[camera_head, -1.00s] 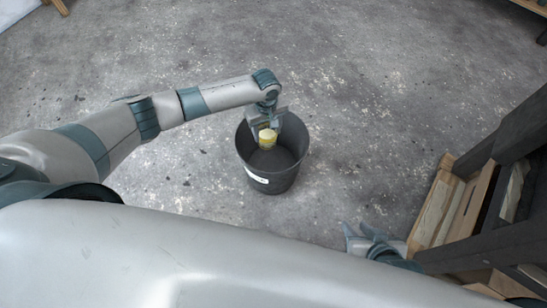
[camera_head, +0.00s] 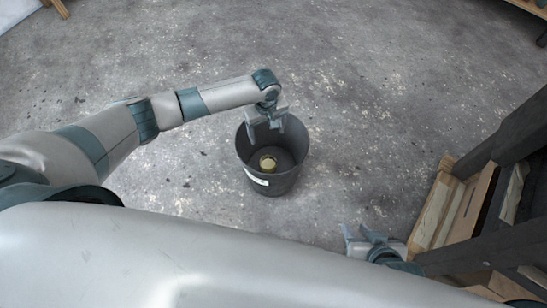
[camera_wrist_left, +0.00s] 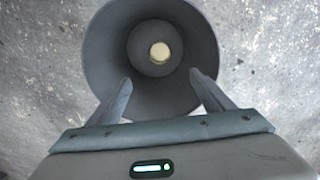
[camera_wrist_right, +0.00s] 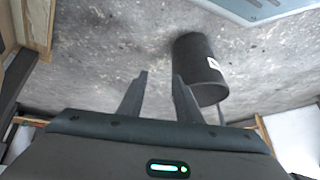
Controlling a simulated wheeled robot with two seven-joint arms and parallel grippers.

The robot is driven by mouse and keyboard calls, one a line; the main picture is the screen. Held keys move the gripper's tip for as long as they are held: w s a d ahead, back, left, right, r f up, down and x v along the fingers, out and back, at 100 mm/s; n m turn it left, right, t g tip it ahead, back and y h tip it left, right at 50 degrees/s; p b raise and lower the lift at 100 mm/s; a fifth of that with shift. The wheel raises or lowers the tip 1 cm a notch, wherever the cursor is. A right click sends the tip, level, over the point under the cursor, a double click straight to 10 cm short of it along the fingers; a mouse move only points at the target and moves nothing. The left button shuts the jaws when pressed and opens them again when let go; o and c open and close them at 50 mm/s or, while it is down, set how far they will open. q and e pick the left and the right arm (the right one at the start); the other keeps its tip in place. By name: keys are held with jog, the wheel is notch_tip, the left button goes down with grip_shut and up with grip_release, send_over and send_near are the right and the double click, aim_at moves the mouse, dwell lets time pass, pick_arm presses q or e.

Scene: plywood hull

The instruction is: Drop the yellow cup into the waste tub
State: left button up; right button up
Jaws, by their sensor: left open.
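The yellow cup (camera_head: 267,162) is inside the dark waste tub (camera_head: 293,172), low down in it. In the left wrist view the cup (camera_wrist_left: 159,52) shows as a small pale yellow round near the middle of the tub (camera_wrist_left: 105,60). My left gripper (camera_head: 267,131) is over the far part of the tub's opening, open and empty, with the cup apart from its fingers. My right gripper (camera_head: 352,236) is near the lower right, away from the tub. In the right wrist view its fingers (camera_wrist_right: 160,82) stand apart with nothing between them, and the tub (camera_wrist_right: 195,58) is beyond them.
A wooden structure with dark beams (camera_head: 510,140) and pale planks (camera_head: 437,210) stands at the right, close to my right gripper. The speckled grey floor (camera_head: 390,80) around the tub is clear. Parts of wooden furniture show at the far top corners.

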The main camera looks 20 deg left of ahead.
pick_arm(q)
notch_tip(320, 180, up, 16)
jog(key=p, duration=0.3)
jog(key=shift+r, duration=0.25)
pick_arm(e)
jog(key=s+d+g, duration=0.1)
jog(key=s+d+h, duration=0.1)
jog(key=d, duration=0.1)
jog(key=s+d+g, duration=0.1)
jog(key=shift+d+f+g+h, duration=0.1)
jog(key=shift+d+g+h, duration=0.1)
jog(key=shift+g+h, duration=0.15)
jog(key=shift+w, duration=0.1)
